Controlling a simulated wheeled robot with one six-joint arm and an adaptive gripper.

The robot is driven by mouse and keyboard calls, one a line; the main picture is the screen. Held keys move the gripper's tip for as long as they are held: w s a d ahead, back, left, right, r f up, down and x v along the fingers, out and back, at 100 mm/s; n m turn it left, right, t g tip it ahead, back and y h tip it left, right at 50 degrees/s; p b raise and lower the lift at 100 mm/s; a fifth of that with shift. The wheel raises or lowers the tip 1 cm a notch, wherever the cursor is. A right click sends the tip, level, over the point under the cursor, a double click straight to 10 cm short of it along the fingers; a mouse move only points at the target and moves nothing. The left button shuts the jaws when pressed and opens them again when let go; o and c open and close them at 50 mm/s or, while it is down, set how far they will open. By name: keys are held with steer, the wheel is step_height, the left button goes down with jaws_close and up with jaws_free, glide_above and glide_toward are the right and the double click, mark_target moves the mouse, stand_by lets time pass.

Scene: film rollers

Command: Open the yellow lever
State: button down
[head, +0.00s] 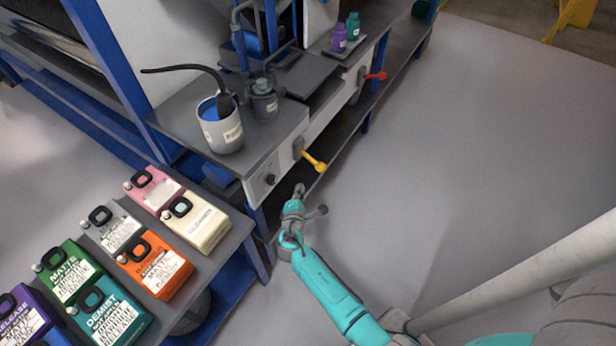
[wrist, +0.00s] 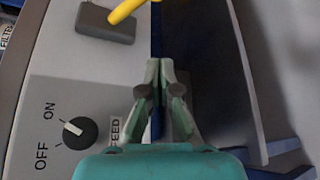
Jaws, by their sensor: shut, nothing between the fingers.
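The yellow lever (head: 313,161) sticks out from a grey mount on the front panel of the machine, pointing to the lower right in the head view. In the wrist view part of the yellow lever (wrist: 127,10) shows at the top edge, with its grey mount (wrist: 106,24) below it; the rest is cut off. My gripper (head: 299,188) is just below and short of the lever in the head view. In the wrist view my gripper (wrist: 160,66) has its fingertips together and empty, apart from the lever and to its lower right.
An ON/OFF knob (wrist: 79,132) sits on the panel left of my gripper. A red lever (head: 375,76) is farther along. A bucket (head: 220,125) stands on the ledge. Several colored jugs (head: 155,262) fill a cart at the left.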

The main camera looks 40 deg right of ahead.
mark_target(316, 166)
steer(key=w+d, duration=0.4)
steer(key=d, duration=0.4)
steer(key=shift+d+f, duration=0.2)
stand_by(0.5)
steer(key=shift+s+r+n+g, duration=0.25)
steer(key=shift+r+n+g, duration=0.05)
steer(key=shift+r+n, duration=0.1)
stand_by(0.5)
steer(key=shift+s+d+r+n+g, duration=0.1)
steer(key=shift+s+r+n+g, duration=0.1)
steer(key=shift+r+n+g, duration=0.25)
steer(key=shift+s+d+r+n+g, duration=0.15)
steer(key=shift+r+n+g, duration=0.15)
steer(key=shift+r, duration=0.2)
steer(key=shift+s+r+n+g, duration=0.2)
steer(key=shift+r+n+g, duration=0.8)
steer(key=shift+r, duration=0.25)
steer(key=shift+r+n+g, duration=0.55)
steer(key=shift+r+n, duration=0.1)
steer(key=shift+r, duration=0.1)
steer(key=shift+w+r, duration=0.1)
steer(key=shift+r, duration=0.4)
steer(key=shift+r, duration=0.15)
